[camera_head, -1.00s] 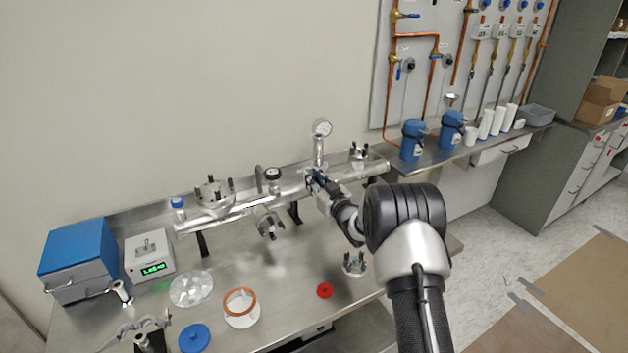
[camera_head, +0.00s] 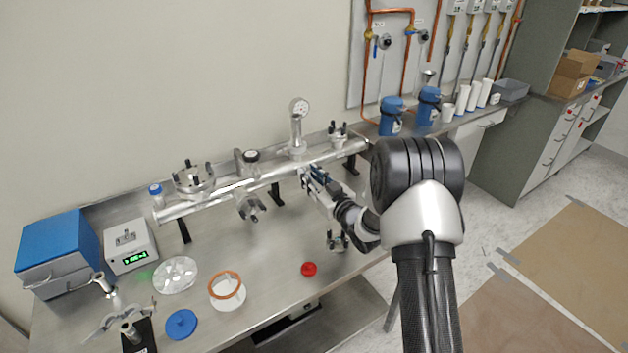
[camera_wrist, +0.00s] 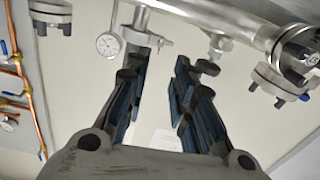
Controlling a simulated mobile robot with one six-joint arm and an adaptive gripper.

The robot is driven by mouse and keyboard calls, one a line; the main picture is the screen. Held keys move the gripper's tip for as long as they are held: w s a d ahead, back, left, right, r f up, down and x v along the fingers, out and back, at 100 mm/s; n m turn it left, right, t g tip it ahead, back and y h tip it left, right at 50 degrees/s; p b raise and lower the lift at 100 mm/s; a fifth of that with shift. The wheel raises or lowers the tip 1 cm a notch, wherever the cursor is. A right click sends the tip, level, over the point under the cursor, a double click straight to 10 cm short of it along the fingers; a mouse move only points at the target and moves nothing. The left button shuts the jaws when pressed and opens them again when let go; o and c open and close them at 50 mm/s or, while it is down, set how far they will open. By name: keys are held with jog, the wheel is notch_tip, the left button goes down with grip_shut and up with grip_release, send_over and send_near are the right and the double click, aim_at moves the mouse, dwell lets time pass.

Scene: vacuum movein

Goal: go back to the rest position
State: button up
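My gripper (camera_head: 308,176) is in front of the steel vacuum tube (camera_head: 228,199), just below the pressure gauge (camera_head: 299,107). In the wrist view my gripper (camera_wrist: 158,75) has its two dark fingers spread apart, with nothing between them but pale background. The gauge (camera_wrist: 107,44) and the tube (camera_wrist: 170,20) show beyond the fingers in that view. Whether a fingertip touches the tube cannot be told. My arm hides part of the bench's right end.
The steel bench (camera_head: 250,290) carries a blue-lidded box (camera_head: 58,250), a scale (camera_head: 130,247), a clear disc (camera_head: 175,275), a copper ring (camera_head: 226,286), a blue cap (camera_head: 181,324) and a red cap (camera_head: 309,269). Blue flasks (camera_head: 391,117) stand on a shelf at right.

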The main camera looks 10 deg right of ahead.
jog(key=shift+v, duration=0.9)
jog(key=s+d+r+m+g+h, duration=0.25)
jog(key=s+r+g+h, duration=0.3)
jog(key=s+r, duration=0.7)
jog(key=s+a+m+g, duration=0.1)
jog(key=s+a+g, duration=0.2)
jog(key=s, duration=1.3)
jog(key=s+a+f+m+g, duration=0.1)
jog(key=s+a+g, duration=0.2)
jog(key=s, duration=1.4)
jog(key=shift+a+f+g, duration=0.2)
jog(key=shift+a+g, duration=0.05)
jog(key=shift+g, duration=0.3)
